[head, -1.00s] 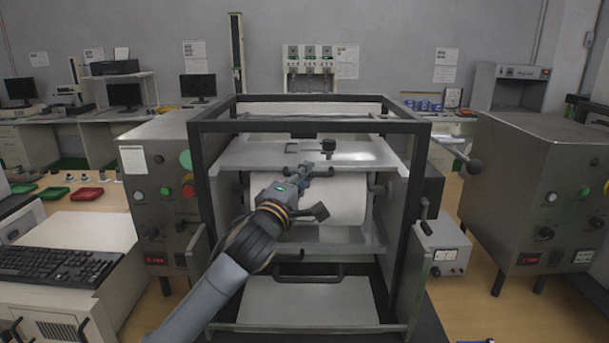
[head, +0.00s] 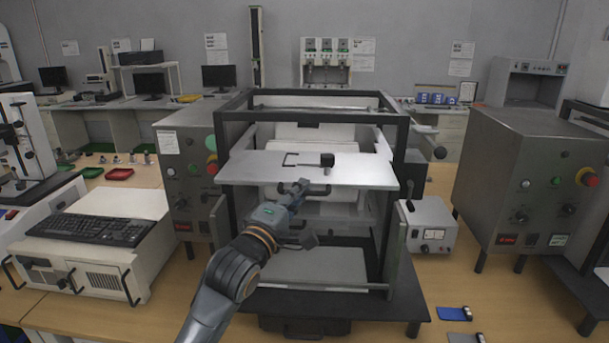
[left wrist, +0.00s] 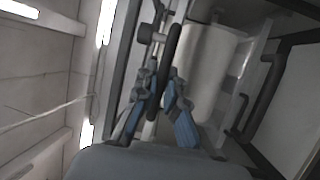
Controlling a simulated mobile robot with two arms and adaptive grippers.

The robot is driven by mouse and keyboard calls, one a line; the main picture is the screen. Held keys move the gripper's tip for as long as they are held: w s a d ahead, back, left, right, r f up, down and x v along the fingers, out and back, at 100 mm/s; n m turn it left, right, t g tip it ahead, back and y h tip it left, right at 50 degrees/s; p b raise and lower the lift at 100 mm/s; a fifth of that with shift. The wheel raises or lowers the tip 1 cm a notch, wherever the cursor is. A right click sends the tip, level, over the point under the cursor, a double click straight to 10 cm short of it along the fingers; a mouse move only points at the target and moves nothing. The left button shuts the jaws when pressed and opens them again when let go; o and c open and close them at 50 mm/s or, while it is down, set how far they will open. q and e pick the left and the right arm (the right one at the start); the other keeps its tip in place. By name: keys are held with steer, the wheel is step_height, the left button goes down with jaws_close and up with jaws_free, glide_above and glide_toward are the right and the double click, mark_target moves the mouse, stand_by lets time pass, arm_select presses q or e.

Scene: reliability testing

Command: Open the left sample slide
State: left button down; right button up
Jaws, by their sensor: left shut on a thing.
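A flat grey metal slide (head: 250,172) sticks out of the front of the black-framed machine (head: 222,135), past its front posts. It has a small black block (head: 327,160) on top and a dark bar handle (head: 318,190) at its front edge. My left gripper (head: 299,187) is at this handle. In the left wrist view the black handle (left wrist: 172,50) runs between the blue fingers of the left gripper (left wrist: 162,88), which are shut on it. A white roll-like part behind the slide is partly hidden. My right gripper is in neither view.
A lower grey plate (head: 315,272) lies inside the frame. Control cabinets stand left (head: 185,180) and right (head: 525,180) of the machine. A small meter box (head: 428,225) is close on the right. A keyboard (head: 90,229) is at left.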

arm_select(q)
steer(key=s+p, duration=0.2)
steer(key=s, duration=0.7)
steer(key=c, duration=1.4)
jaws_free()
steer(key=v, duration=1.2)
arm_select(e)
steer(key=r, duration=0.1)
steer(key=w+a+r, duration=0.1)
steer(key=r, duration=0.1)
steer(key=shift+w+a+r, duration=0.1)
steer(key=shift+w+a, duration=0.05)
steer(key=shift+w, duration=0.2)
arm_select(q)
steer(key=shift+w, duration=0.1)
